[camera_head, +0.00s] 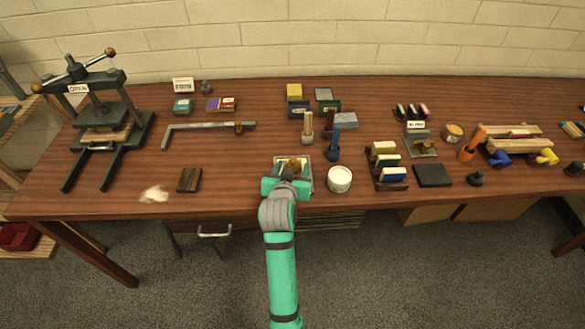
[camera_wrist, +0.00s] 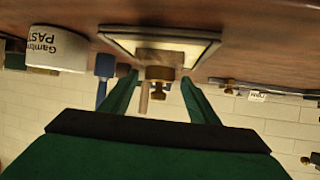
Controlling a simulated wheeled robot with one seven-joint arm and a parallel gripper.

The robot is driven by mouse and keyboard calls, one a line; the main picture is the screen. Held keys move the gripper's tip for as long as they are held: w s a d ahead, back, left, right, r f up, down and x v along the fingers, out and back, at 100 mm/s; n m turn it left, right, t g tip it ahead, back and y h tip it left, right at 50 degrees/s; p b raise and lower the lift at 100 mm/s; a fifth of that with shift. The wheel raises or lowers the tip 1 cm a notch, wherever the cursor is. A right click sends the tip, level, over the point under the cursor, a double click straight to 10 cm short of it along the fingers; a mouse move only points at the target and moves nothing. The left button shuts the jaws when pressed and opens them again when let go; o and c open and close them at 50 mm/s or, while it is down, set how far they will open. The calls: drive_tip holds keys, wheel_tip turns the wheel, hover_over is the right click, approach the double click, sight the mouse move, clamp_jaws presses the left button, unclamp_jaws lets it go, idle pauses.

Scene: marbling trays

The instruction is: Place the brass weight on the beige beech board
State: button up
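The brass weight (camera_head: 292,163) shows just beyond my gripper (camera_head: 287,182) in the head view, at a pale beige board with a darker border (camera_head: 306,180). In the wrist view, which is upside down, the brass weight (camera_wrist: 159,73) has a wide disc and a small knob. It appears to stand upright on the pale board (camera_wrist: 190,48). My gripper (camera_wrist: 160,95) has its fingers apart, one on each side of the weight, with gaps visible. My gripper and arm hide the near part of the board in the head view.
A white paste tub (camera_head: 339,179) and a blue-handled tool (camera_head: 333,145) stand close on the right. A wooden-handled tool (camera_head: 307,128) stands behind. A dark wood block (camera_head: 189,180) lies left, with clear table between. A black slab (camera_head: 433,175) lies right.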

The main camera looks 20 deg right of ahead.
drive_tip(key=shift+r, duration=0.1)
drive_tip(key=shift+s+a+r, duration=0.1)
drive_tip(key=shift+s, duration=0.05)
drive_tip(key=v, duration=1.2)
drive_tip(key=s+a+f+n+t+y, duration=0.1)
drive_tip(key=s+a+f+n+y, duration=0.1)
drive_tip(key=s+a+f, duration=0.35)
drive_tip(key=s+a+f+n+t+y, duration=0.1)
drive_tip(key=s+a+f+n, duration=0.15)
drive_tip(key=s+f, duration=0.5)
drive_tip(key=s+a+r+t+y, duration=0.1)
drive_tip(key=s+a, duration=0.2)
drive_tip(key=s, duration=0.7)
drive_tip(key=s+a+r+t+y, duration=0.1)
drive_tip(key=s+a, duration=0.2)
drive_tip(key=s, duration=0.8)
drive_tip(key=shift+a+r+n+y, duration=0.2)
drive_tip(key=shift+r+n+y, duration=0.1)
drive_tip(key=shift+n+y, duration=0.15)
drive_tip(key=shift+s, duration=0.1)
